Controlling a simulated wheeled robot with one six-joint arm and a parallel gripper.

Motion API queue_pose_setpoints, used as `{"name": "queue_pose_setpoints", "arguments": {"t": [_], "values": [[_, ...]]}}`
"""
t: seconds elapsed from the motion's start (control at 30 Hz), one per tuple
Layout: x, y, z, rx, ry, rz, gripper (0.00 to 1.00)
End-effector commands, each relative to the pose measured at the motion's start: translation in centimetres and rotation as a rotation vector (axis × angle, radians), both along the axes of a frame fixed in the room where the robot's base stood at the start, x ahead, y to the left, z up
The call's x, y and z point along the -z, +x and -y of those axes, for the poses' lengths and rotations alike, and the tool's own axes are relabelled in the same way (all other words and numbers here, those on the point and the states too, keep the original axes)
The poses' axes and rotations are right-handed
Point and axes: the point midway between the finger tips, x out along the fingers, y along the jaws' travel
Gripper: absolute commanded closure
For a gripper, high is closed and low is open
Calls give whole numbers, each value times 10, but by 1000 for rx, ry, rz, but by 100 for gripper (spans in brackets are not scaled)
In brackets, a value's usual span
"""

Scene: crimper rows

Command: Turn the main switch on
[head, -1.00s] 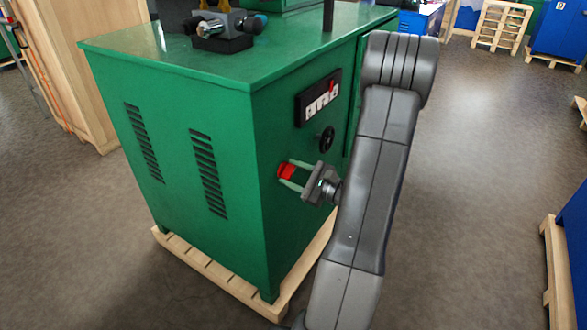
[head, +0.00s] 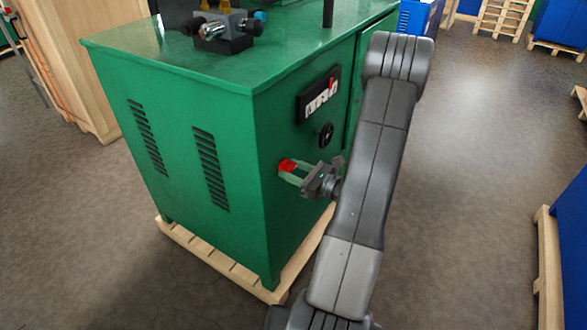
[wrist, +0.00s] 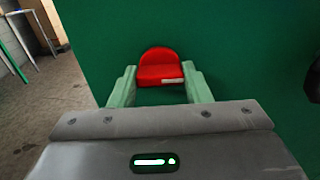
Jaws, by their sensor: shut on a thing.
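The knob's base behind the fingers is partly hidden.
The cabinet stands on a wooden pallet (head: 225,264). A blue cabinet on a pallet (head: 548,270) stands at the right. The grey floor between is clear.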

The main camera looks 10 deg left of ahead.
Motion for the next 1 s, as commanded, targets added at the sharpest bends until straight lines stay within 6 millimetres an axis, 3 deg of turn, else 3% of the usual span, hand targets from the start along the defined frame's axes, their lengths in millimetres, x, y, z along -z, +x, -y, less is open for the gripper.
{"name": "queue_pose_setpoints", "arguments": {"t": [0.4, 0.43, 0.5, 0.53, 0.83, 1.0], "values": [[1, 0, 0, 0, 1, -8, 79], [1, 0, 0, 0, 1, -8, 50], [1, 0, 0, 0, 2, -8, 37], [1, 0, 0, 0, 2, -8, 35], [0, 0, 2, 1, 1, -6, 35], [0, -5, 17, 4, 1, -7, 35]]}}
